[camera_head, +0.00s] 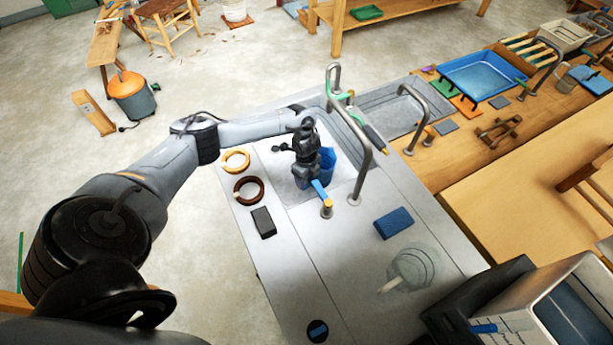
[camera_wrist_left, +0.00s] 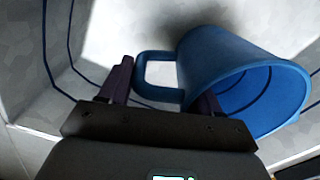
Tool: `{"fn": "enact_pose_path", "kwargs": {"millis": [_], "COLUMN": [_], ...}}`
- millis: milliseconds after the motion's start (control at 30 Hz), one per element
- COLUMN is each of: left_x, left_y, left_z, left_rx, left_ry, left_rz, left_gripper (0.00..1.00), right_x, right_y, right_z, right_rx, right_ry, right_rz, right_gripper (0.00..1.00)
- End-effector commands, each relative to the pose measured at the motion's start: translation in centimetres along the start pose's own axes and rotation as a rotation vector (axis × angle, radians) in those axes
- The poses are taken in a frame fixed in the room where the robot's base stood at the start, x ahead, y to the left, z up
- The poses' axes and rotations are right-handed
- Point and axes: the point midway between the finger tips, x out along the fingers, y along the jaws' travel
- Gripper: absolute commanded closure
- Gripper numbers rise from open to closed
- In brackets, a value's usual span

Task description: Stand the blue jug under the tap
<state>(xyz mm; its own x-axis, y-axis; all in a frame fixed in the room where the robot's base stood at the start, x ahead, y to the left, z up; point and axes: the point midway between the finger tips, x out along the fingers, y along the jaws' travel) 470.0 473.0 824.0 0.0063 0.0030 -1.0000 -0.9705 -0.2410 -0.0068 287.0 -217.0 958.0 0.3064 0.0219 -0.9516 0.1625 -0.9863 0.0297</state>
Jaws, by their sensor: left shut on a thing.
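The blue jug (camera_head: 327,160) is in the near sink basin (camera_head: 338,187), partly hidden behind my left gripper (camera_head: 306,172). In the left wrist view the jug (camera_wrist_left: 225,70) shows its open mouth towards the lower right, and its loop handle lies between the fingers of my left gripper (camera_wrist_left: 163,92), which is shut on it. A grey gooseneck tap (camera_head: 366,160) rises from the counter just right of the jug. A blue lever (camera_head: 319,188) on a short post stands at the basin's front edge. I cannot tell whether the jug touches the basin floor. My right gripper is not in view.
A second basin (camera_head: 388,118) with another gooseneck tap (camera_head: 424,110) lies beyond. A spray hose with a green part (camera_head: 337,92) stands near the jug.

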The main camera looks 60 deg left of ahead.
Motion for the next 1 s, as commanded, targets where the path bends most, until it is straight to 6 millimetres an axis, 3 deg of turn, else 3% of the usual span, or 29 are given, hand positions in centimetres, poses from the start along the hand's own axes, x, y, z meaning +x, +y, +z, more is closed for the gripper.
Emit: {"fn": "enact_pose_path", "kwargs": {"millis": [67,100,267,667,1000], "left_x": [0.2,0.1,0.1,-0.4,-5.5], "left_y": [0.0,0.0,0.0,0.0,-0.1], "left_z": [0.0,0.0,0.0,0.0,0.0], "left_rx": [0.0,0.0,0.0,0.001,0.001], "left_ry": [0.0,0.0,0.0,0.001,0.0], "left_rz": [0.0,0.0,0.0,-0.001,-0.003], "left_gripper": [0.73,0.32,0.08,0.07,0.07], "right_x": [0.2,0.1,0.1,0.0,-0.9], "right_y": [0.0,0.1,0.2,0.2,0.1], "right_z": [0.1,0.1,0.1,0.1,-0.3], "right_rx": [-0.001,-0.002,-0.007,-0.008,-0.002], "right_ry": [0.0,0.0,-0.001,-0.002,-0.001], "right_rz": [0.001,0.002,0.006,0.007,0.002], "right_gripper": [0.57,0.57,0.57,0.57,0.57]}}
